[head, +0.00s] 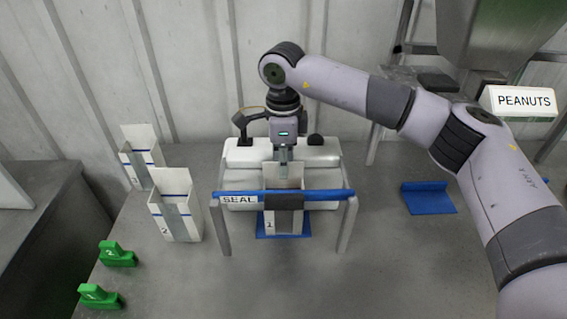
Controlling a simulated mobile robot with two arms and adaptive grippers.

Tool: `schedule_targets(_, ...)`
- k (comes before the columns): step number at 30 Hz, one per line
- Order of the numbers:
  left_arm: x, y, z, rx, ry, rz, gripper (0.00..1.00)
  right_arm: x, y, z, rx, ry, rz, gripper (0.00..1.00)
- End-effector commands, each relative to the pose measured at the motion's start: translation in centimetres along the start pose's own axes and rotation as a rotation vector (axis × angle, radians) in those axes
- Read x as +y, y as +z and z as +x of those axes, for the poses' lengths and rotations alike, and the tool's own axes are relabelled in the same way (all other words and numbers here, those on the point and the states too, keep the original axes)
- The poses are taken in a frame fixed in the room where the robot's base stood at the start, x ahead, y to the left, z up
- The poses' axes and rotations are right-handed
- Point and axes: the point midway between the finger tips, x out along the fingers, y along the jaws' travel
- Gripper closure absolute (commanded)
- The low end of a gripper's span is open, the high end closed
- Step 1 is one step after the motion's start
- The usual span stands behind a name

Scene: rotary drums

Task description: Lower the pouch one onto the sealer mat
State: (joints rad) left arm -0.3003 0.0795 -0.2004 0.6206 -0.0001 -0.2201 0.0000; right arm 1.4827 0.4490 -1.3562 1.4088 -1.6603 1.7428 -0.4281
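Pouch one (270,226), a white open pouch with a blue line, a grey strip and the number 1, stands upright behind the blue bar marked SEAL. A dark block on the bar hides its middle. The blue sealer mat (260,231) shows around its lower end; I cannot tell whether the pouch touches it. My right gripper (284,167) points straight down at the pouch's top edge. Its fingers are close together and appear shut on the pouch's upper panel. My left gripper is not in view.
The blue SEAL bar (325,195) on grey legs crosses in front of the pouch, with a white padded body (240,155) behind. Pouch two (178,222), another pouch (136,165) and green clips (118,254) stand left. A blue stand (430,200) lies right; bench between is clear.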

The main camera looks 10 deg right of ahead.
Motion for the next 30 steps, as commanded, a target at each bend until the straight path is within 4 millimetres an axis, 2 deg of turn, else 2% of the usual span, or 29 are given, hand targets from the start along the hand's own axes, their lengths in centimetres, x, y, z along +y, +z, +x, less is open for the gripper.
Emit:
schedule_targets(8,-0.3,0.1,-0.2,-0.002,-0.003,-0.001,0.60,-0.5,-0.1,-0.6,-0.004,-0.014,0.009,0.72)
schedule_targets(14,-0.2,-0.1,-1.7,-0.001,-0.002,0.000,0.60,-0.4,-0.1,-2.4,-0.004,-0.013,0.008,0.72)
schedule_targets(30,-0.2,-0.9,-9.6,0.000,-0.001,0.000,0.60,0.0,-0.1,-12.8,-0.003,-0.007,0.004,0.72)
